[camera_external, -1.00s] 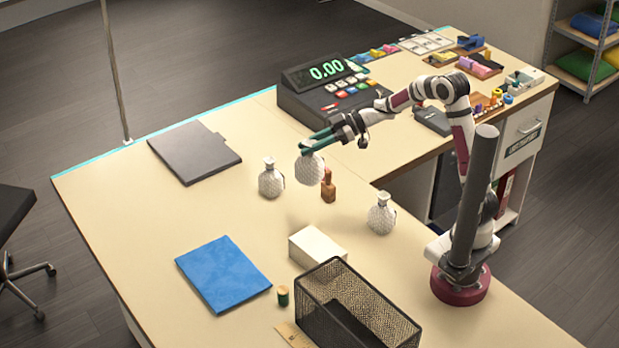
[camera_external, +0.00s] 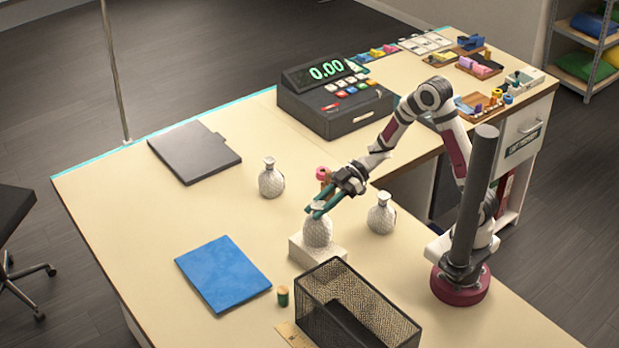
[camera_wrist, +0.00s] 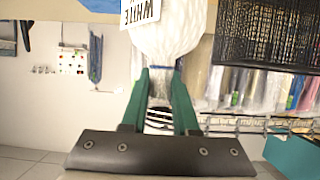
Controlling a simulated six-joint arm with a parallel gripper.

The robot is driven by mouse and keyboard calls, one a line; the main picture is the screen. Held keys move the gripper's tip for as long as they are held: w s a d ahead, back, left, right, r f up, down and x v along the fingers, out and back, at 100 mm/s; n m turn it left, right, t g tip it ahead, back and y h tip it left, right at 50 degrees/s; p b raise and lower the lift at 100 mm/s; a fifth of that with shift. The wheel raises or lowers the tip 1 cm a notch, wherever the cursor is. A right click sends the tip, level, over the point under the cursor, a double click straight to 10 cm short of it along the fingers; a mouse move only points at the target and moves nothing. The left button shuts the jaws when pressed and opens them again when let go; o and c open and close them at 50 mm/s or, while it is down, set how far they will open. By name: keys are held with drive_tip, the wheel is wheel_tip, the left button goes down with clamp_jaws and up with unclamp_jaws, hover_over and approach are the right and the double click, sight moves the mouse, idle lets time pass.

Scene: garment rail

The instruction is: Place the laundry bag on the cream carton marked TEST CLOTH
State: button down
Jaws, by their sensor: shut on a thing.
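My gripper (camera_external: 317,211), with green fingers, is shut on the neck of a white textured laundry bag (camera_external: 318,232). The bag hangs upright over the cream carton (camera_external: 303,253), and its bottom appears at the carton's top; I cannot tell if it bears on it. The bag covers much of the carton's top, and no marking on the carton can be read. In the wrist view the bag (camera_wrist: 170,35) shows between the fingers (camera_wrist: 160,85), with a tag reading WHITE. Two similar bags stand on the table, one at the back (camera_external: 271,180) and one to the right (camera_external: 381,215).
A black mesh basket (camera_external: 358,305) stands close in front of the carton. A blue folded cloth (camera_external: 222,273) and a small green-topped spool (camera_external: 283,296) lie to the left. A reddish item (camera_external: 323,174) is partly hidden behind my gripper. A register (camera_external: 335,97) stands behind.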

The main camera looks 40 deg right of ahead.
drive_tip(key=shift+f, duration=0.75)
drive_tip(key=shift+f, duration=0.15)
drive_tip(key=c, duration=0.7)
unclamp_jaws()
